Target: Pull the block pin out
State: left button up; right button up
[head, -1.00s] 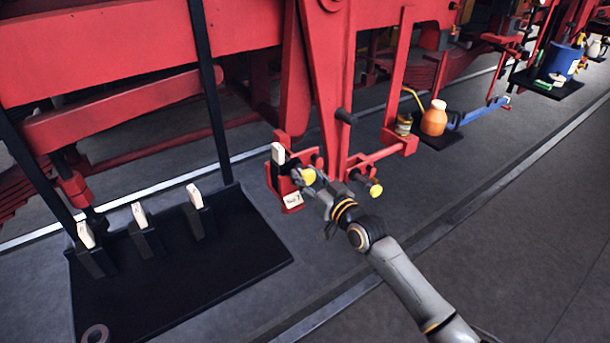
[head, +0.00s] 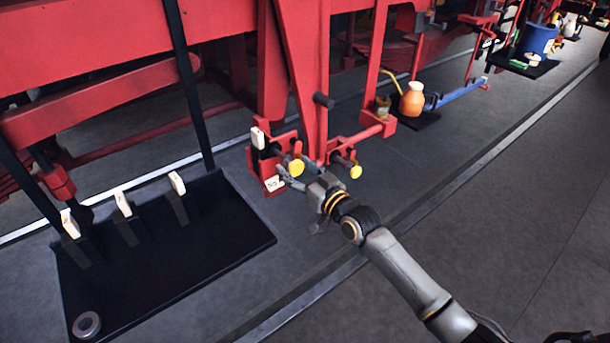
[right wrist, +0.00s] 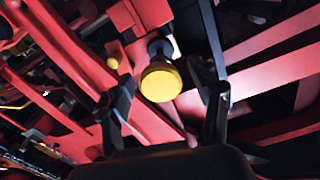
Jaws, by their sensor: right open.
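A yellow-headed pin (head: 296,168) on a dark shaft sticks out of the red bracket under the frame in the head view. A second yellow knob (head: 356,172) sits to its right; which one is the block pin is not marked readably. My right gripper (head: 299,184) is open beside the left yellow head, just below and in front of it. In the right wrist view, a yellow head (right wrist: 160,82) shows between the two spread fingers (right wrist: 166,100), with nothing gripped. My left gripper is not in view.
A white tag (head: 274,184) and a white-topped lever (head: 258,138) are close by on the red bracket (head: 262,165). A black tray (head: 200,245) with several white-tipped pieces and a grey ring (head: 87,324) lies at left. An orange bottle (head: 412,100) stands behind. Floor at right is clear.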

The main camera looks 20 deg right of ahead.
jog(key=v, duration=1.2)
jog(key=shift+d, duration=0.1)
jog(key=s+d+f+m+g+h, duration=0.1)
jog(key=d+f+g+h, duration=0.1)
jog(key=f, duration=0.9)
jog(key=s+d+f+g+h, duration=0.2)
jog(key=d+f, duration=0.1)
jog(key=f, duration=0.8)
jog(key=s+f+g+h, duration=0.1)
jog(key=s+f+g, duration=0.1)
jog(key=s+f, duration=0.45)
jog(key=s+f+g, duration=0.2)
jog(key=s+f, duration=0.1)
jog(key=f, duration=0.7)
jog(key=s+a+f+g, duration=0.1)
jog(key=s+f+g, duration=0.1)
jog(key=s+f, duration=0.4)
jog(key=s+a+f+n+g, duration=0.1)
jog(key=s+f+g, duration=0.2)
jog(key=s+f, duration=0.4)
jog(key=s+a+f+g+h+b, duration=0.1)
jog(key=s+f+g, duration=0.2)
jog(key=s, duration=1.8)
notch_tip(320, 180, down, 4)
jog(key=shift+f, duration=0.1)
